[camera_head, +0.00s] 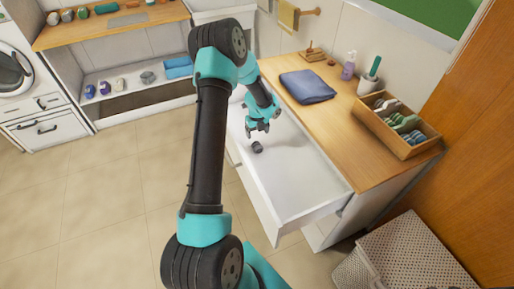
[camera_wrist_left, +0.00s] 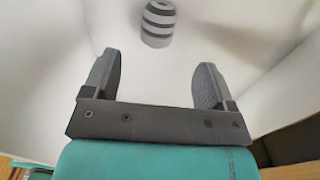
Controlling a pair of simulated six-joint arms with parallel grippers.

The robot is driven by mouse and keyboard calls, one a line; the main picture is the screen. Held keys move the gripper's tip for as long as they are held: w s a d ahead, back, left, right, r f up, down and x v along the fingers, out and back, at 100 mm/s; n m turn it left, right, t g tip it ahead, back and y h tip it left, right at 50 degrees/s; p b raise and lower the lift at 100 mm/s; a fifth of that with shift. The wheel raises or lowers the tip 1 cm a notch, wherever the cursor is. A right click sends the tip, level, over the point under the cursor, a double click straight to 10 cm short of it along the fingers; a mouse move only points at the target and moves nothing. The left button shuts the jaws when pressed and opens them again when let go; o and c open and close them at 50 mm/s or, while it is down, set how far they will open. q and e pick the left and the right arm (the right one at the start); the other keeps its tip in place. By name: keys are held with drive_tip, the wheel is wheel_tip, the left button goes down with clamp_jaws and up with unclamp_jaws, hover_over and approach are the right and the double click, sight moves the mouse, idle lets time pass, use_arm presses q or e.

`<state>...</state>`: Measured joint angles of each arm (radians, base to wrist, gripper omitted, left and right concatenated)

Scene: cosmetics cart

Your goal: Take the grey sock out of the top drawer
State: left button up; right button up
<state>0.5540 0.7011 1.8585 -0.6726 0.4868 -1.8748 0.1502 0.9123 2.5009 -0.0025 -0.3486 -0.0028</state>
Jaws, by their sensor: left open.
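The grey sock (camera_head: 257,147) is a small rolled bundle lying in the open white top drawer (camera_head: 300,185). In the left wrist view the sock (camera_wrist_left: 158,23) shows dark and light grey bands and lies beyond the fingertips, near the top edge. My left gripper (camera_head: 257,126) hangs over the drawer just behind and above the sock. In the left wrist view its two fingers (camera_wrist_left: 160,75) are spread wide with nothing between them. My right gripper is not in view.
The wooden counter (camera_head: 345,150) beside the drawer holds a folded blue cloth (camera_head: 307,86), a pump bottle (camera_head: 349,67) and a wooden box (camera_head: 398,125) of rolled items. A woven hamper (camera_head: 415,255) stands at the lower right. The drawer's front part is bare.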

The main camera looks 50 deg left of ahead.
sight(257, 144)
use_arm(q)
drive_tip(key=shift+f, duration=2.35)
drive_tip(key=shift+s+f, duration=0.15)
drive_tip(key=shift+f, duration=2.45)
drive_tip(key=c, duration=1)
drive_tip(key=shift+r, duration=0.1)
wheel_tip(257, 144, up, 10)
drive_tip(key=shift+f, duration=0.1)
